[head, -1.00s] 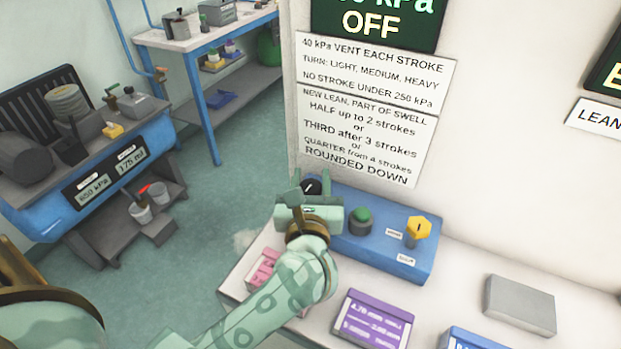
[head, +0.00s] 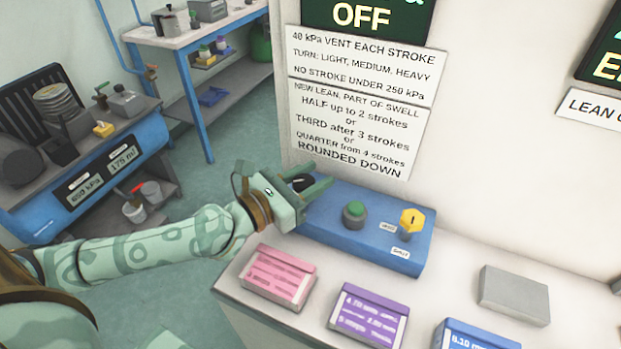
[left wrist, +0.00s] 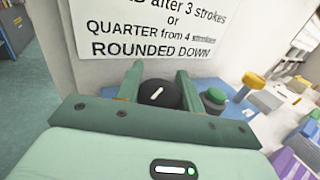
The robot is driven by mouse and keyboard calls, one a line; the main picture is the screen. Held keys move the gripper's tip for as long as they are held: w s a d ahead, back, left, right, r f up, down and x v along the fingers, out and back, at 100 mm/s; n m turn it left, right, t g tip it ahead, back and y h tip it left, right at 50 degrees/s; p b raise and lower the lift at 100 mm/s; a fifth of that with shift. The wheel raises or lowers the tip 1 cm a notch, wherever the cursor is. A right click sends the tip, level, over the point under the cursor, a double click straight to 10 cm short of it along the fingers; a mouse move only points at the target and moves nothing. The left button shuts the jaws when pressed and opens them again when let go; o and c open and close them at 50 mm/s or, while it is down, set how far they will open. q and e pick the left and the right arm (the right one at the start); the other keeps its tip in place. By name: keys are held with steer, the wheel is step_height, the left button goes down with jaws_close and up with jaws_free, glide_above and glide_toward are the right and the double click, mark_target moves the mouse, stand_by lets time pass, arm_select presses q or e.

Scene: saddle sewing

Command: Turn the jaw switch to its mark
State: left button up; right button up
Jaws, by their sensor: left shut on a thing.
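A blue control box (head: 345,238) stands on the white bench against the wall. At its left end is a black round dial (head: 302,183) with a white pointer line. My left gripper (head: 315,180) is shut on this dial, a finger on either side. In the left wrist view the dial (left wrist: 157,95) sits between the fingers (left wrist: 158,90), its line slanting up to the right. A green button (head: 354,211) and a yellow knob (head: 412,220) are farther right on the box. Two small labels by the yellow knob are too small to read surely. My right gripper is not in view.
Pink (head: 279,276), purple (head: 368,315) and blue (head: 472,337) boxes line the bench front. A grey block (head: 514,295) lies at right. A wall notice (head: 352,130) hangs behind the control box. A blue machine (head: 90,170) stands on the left across open floor.

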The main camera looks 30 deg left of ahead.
arm_select(q)
steer(key=m+g+h+b, duration=0.1)
steer(key=h, duration=0.1)
steer(key=m+g+h+b, duration=0.1)
steer(key=m+h+b, duration=0.1)
steer(key=shift+s+d+f+m+g+h, duration=0.1)
steer(key=shift+d+f+m+g+h, duration=0.05)
steer(key=shift+f+m+g+h, duration=0.2)
steer(key=shift+s+d+r+m+g+h+b, duration=0.1)
steer(key=shift+d+m+g+h+b, duration=0.05)
steer(key=shift+m+g+h+b, duration=0.85)
steer(key=shift+s+r+m+g+h+b, duration=0.15)
steer(key=shift+m+g+h+b, duration=0.2)
steer(key=shift+g+h+b, duration=0.3)
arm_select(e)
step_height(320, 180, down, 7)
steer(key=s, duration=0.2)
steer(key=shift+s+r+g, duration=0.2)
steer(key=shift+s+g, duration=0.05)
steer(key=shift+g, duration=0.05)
arm_select(q)
steer(key=shift+d+g, duration=0.1)
steer(key=shift+g, duration=0.2)
steer(key=shift+r, duration=0.1)
steer(key=o, duration=1)
